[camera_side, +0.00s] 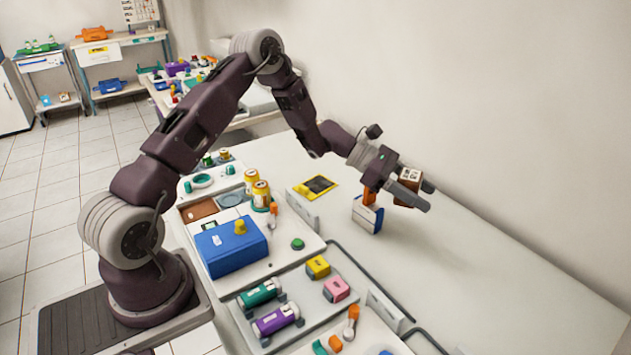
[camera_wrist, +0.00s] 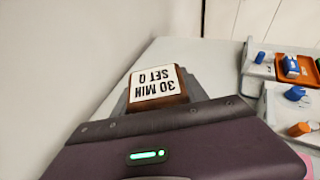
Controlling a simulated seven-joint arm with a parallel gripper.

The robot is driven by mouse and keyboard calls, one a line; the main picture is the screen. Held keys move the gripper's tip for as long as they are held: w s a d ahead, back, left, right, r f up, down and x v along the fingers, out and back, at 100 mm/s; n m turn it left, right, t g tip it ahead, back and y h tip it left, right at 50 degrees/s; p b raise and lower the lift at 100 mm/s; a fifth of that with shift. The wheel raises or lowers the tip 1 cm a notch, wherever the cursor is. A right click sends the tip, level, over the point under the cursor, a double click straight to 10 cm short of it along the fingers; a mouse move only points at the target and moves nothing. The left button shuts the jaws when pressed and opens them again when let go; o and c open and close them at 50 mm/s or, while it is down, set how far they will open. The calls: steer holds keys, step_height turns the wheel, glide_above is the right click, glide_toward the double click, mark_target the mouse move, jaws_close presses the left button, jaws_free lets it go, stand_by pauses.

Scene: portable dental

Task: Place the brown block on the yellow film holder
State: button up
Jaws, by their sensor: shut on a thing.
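The brown block (camera_side: 407,188) has a white label with black print and is held between the fingers of my gripper (camera_side: 420,194). My gripper is shut on it, above the right part of the white table. In the wrist view the block (camera_wrist: 158,86) shows its label, "30 MIN SET" and one more letter, upside down.
A blue and white piece with an orange top (camera_side: 368,213) stands on the table just left of and below my gripper. A low upright light panel (camera_side: 304,208) stands near the film holder. Trays with a blue box (camera_side: 231,248) and several coloured pieces fill the near left. The table's right side is clear.

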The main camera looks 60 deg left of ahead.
mark_target(324, 185)
steer(key=w+a+n+t+y, duration=0.2)
steer(key=a+n+t+y, duration=0.1)
steer(key=a, duration=1.5)
steer(key=shift+a+n, duration=0.2)
steer(key=shift+n, duration=0.2)
steer(key=s+a+n+y, duration=0.1)
steer(key=a, duration=0.4)
steer(key=s+a+n+t+y, duration=0.1)
steer(key=a, duration=0.4)
steer(key=s+a+n+t+y, duration=0.1)
steer(key=a, duration=0.5)
steer(key=shift+s+r, duration=0.1)
steer(key=shift+r, duration=0.05)
step_height(324, 185, down, 15)
steer(key=shift+f, duration=0.1)
steer(key=o, duration=1.4)
